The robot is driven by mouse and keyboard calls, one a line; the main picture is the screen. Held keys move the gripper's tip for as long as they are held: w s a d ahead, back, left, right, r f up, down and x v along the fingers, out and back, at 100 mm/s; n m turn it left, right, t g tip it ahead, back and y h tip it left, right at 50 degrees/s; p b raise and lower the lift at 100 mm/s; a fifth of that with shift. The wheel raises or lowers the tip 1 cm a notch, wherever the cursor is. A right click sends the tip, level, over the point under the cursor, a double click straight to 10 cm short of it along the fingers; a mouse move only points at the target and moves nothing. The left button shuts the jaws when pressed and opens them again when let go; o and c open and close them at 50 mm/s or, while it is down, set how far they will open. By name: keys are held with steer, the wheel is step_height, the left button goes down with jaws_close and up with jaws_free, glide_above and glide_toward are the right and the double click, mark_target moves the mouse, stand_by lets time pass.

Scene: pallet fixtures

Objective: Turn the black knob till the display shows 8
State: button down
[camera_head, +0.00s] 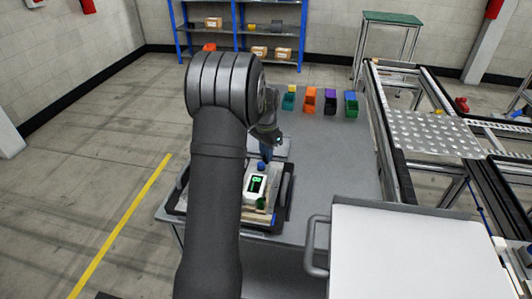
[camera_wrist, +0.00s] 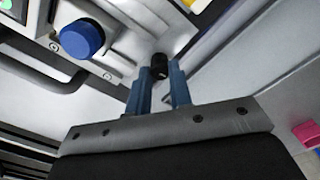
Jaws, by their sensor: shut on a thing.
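A small black knob (camera_wrist: 159,66) shows in the wrist view between the blue fingertips of my gripper (camera_wrist: 160,75), which is shut on it. In the head view my arm hides the black knob, and my gripper (camera_head: 266,151) is at the far end of a white device (camera_head: 250,196). The device's display (camera_head: 257,184) shows a green figure on dark, too small to read surely. In the wrist view only a green corner of the display (camera_wrist: 5,4) shows.
A larger blue knob (camera_wrist: 82,38) lies left of my fingers; it also shows in the head view (camera_head: 261,166). A green knob (camera_head: 262,203) is at the device's near end. A dark-rimmed tray (camera_head: 286,196) surrounds it. Coloured bins (camera_head: 310,100) stand farther back on the grey table (camera_head: 335,150).

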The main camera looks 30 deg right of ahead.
steer(key=c, duration=1.3)
jaws_free()
step_height(320, 180, up, 17)
steer(key=shift+r, duration=0.2)
step_height(320, 180, down, 18)
steer(key=shift+r, duration=0.25)
steer(key=shift+r, duration=0.1)
